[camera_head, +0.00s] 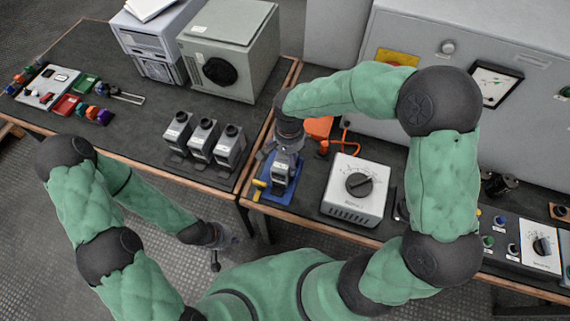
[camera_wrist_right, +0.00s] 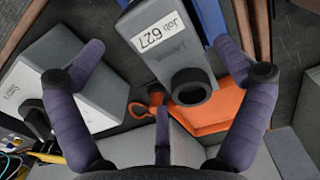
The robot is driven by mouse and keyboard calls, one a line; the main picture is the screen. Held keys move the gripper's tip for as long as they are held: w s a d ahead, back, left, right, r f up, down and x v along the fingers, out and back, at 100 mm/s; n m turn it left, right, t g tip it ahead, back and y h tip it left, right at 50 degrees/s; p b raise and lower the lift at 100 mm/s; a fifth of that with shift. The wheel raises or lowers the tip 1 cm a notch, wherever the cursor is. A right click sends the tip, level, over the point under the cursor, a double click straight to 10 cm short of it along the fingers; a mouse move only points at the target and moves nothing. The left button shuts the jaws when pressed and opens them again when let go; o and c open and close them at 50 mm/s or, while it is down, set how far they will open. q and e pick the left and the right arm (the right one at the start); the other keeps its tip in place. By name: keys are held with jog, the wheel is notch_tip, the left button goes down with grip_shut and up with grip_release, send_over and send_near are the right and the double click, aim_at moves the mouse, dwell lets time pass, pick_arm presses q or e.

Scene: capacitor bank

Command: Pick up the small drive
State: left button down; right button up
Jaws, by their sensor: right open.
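A small grey drive (camera_wrist_right: 172,45) with a white "Job 627" label and a dark round knob shows in the right wrist view. In the head view the drive (camera_head: 281,168) stands on a blue tray (camera_head: 272,189) at the left end of the right bench. My right gripper (camera_wrist_right: 158,48) is open above it, with one purple finger on each side; both fingers look apart from it. In the head view the right gripper (camera_head: 287,143) partly hides the drive. My left gripper (camera_head: 222,241) hangs low, off the benches, and looks empty; its jaw opening is unclear.
Three similar grey units (camera_head: 203,138) stand on the left bench. A white box with a dial (camera_head: 357,188) stands right of the tray. An orange object (camera_head: 319,127) lies behind it, also seen in the wrist view (camera_wrist_right: 205,112). A large grey cabinet (camera_head: 430,90) backs the right bench.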

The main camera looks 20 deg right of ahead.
jog(key=f, duration=0.2)
jog(key=f+b, duration=0.1)
jog(key=w+f+b, duration=0.1)
jog(key=f, duration=0.1)
jog(key=shift+d+f, duration=0.1)
jog(key=shift+f, duration=0.2)
jog(key=shift+r, duration=0.1)
jog(key=c, duration=1.7)
jog(key=shift+r, duration=0.1)
